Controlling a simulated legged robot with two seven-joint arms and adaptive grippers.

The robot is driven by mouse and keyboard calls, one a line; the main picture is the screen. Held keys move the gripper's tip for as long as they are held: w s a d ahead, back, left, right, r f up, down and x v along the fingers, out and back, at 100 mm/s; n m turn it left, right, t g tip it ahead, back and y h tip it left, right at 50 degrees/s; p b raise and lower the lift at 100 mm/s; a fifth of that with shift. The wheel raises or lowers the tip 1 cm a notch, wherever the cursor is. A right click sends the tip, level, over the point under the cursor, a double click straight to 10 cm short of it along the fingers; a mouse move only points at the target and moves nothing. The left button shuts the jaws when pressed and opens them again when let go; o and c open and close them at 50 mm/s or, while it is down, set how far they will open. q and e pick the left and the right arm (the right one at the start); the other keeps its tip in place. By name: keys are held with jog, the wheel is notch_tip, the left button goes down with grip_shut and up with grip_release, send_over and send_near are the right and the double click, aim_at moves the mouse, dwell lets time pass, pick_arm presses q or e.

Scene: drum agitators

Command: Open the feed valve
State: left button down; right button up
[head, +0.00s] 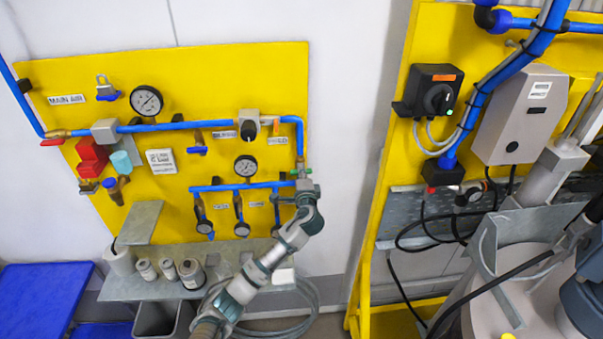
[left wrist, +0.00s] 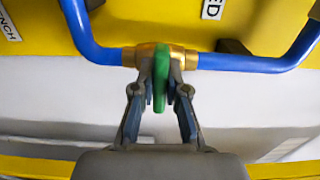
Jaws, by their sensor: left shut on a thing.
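The feed valve has a brass body (left wrist: 146,55) on a blue pipe and a green handle (left wrist: 160,80) in the left wrist view. A label ending in "ED" (left wrist: 213,8) is above it, cut off by the frame edge. My left gripper (left wrist: 161,68) has one finger on each side of the green handle and is shut on it. In the head view my left gripper (head: 304,182) is at the right edge of the yellow panel, and a little of the green handle (head: 308,171) shows there. The gripper hides most of the valve. My right gripper is not in view.
The yellow panel (head: 70,85) carries blue pipes, gauges and other valves, including a red-handled one (head: 52,142). A metal shelf (head: 125,289) with several small containers sticks out below. A second yellow panel with a black switch box (head: 432,90) stands right.

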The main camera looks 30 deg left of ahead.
pick_arm(q)
jog(key=n+b, duration=0.1)
jog(key=f+n+b, duration=0.1)
jog(key=n+b, duration=0.1)
jog(key=shift+d+n, duration=0.1)
jog(key=shift+n, duration=0.2)
jog(key=n+b, duration=0.4)
jog(key=n, duration=0.1)
jog(key=n+b, duration=0.2)
jog(key=n, duration=0.3)
jog(key=shift+b, duration=0.4)
jog(key=n+b, duration=0.1)
jog(key=n, duration=0.3)
jog(key=shift+b, duration=0.3)
jog(key=c, duration=1.2)
grip_release()
jog(key=shift+r, duration=0.25)
